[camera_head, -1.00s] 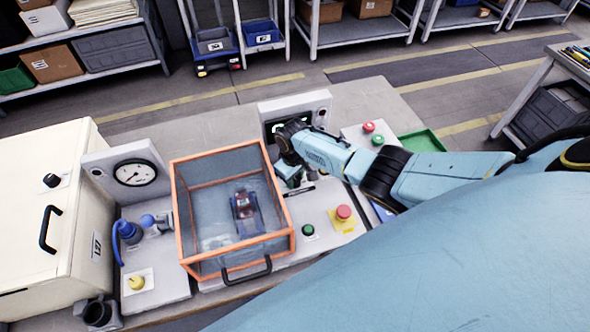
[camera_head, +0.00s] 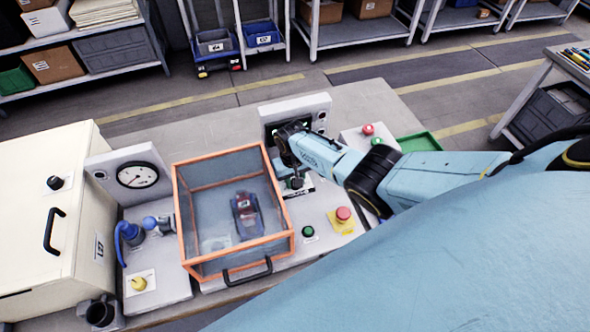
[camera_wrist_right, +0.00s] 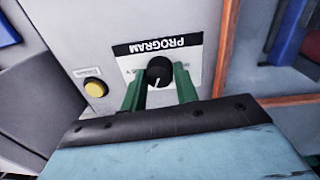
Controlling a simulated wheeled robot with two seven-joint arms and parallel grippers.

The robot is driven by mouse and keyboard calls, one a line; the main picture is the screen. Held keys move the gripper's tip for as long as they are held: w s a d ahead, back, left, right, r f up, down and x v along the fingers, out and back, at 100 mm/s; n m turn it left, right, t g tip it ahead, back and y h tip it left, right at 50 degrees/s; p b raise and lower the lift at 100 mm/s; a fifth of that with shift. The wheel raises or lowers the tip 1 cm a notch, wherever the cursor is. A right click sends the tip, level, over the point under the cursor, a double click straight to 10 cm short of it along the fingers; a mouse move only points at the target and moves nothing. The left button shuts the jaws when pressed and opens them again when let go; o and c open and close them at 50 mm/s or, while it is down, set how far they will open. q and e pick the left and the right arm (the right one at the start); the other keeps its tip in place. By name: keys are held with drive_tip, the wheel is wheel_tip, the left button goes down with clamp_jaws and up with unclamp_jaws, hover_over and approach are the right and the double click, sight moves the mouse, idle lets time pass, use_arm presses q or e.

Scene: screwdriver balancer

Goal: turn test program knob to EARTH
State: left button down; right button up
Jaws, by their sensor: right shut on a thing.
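The test program knob (camera_wrist_right: 159,68) is black and round with a white pointer line, on a white label headed PROGRAM. The label is upside down in the right wrist view, and the line points nearly straight down there. The green fingers of my right gripper (camera_wrist_right: 160,80) stand on both sides of the knob and are shut on it. The position names are mostly hidden by the fingers, and I cannot read EARTH. In the head view my right arm (camera_head: 325,152) reaches over the panel from the right. My left gripper is not in view.
A clear box with an orange frame (camera_head: 180,215) stands just left of the knob. A red mushroom button (camera_head: 343,213) and a green button (camera_head: 308,231) are in front. In the wrist view a yellow button (camera_wrist_right: 95,88) is beside the label. A display unit (camera_head: 290,106) stands behind.

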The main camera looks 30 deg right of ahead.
drive_tip(key=o, duration=1)
drive_tip(key=shift+r+p, duration=0.3)
drive_tip(key=shift+r, duration=0.2)
drive_tip(key=r, duration=1.2)
drive_tip(key=shift+a+r+p, duration=0.2)
drive_tip(key=shift+a+p, duration=0.15)
drive_tip(key=shift+p, duration=0.05)
drive_tip(key=shift+f, duration=0.1)
